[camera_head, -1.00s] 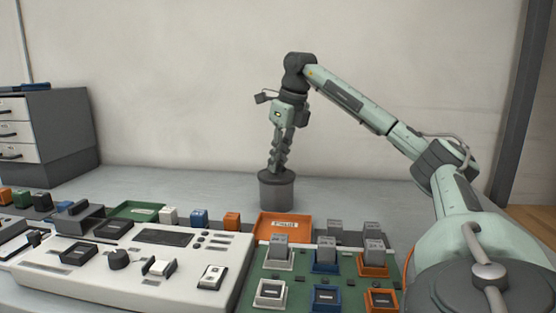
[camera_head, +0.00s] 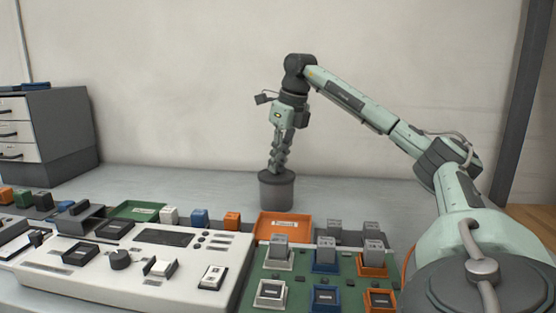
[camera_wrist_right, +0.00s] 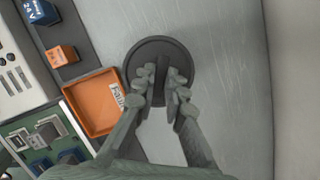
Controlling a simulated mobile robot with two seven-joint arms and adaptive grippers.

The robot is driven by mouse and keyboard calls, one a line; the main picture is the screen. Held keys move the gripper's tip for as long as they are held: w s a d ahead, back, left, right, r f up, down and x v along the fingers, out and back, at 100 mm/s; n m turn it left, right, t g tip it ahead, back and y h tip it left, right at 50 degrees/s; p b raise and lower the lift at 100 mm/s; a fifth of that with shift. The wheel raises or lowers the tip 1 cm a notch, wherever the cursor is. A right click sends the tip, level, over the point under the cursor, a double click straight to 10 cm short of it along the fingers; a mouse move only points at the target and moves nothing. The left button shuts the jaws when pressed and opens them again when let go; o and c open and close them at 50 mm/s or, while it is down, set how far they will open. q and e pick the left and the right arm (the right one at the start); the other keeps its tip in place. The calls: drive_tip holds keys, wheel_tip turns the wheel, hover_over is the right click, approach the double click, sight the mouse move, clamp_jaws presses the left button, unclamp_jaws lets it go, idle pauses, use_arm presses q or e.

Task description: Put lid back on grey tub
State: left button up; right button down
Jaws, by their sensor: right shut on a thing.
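The grey tub (camera_head: 276,193) stands upright on the table behind the orange tray. Its round dark lid (camera_wrist_right: 143,52) shows from above in the right wrist view and covers the top of the tub. My right gripper (camera_head: 276,170) points down over the tub; in the right wrist view its fingertips (camera_wrist_right: 161,92) are shut on the lid's raised bar handle. The lid looks level on the tub's rim, but I cannot tell whether it is fully seated. The tub's inside is hidden. My left gripper is out of view.
An orange tray (camera_head: 284,227) with a label lies just in front of the tub. A green board (camera_head: 298,274) with several socketed modules and a white control panel (camera_head: 140,262) fill the front. The table behind and right of the tub is clear.

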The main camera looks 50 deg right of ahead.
drive_tip(key=c, duration=1.5)
unclamp_jaws()
drive_tip(key=shift+o, duration=0.4)
drive_tip(key=o, duration=0.4)
drive_tip(key=shift+r, duration=3.5)
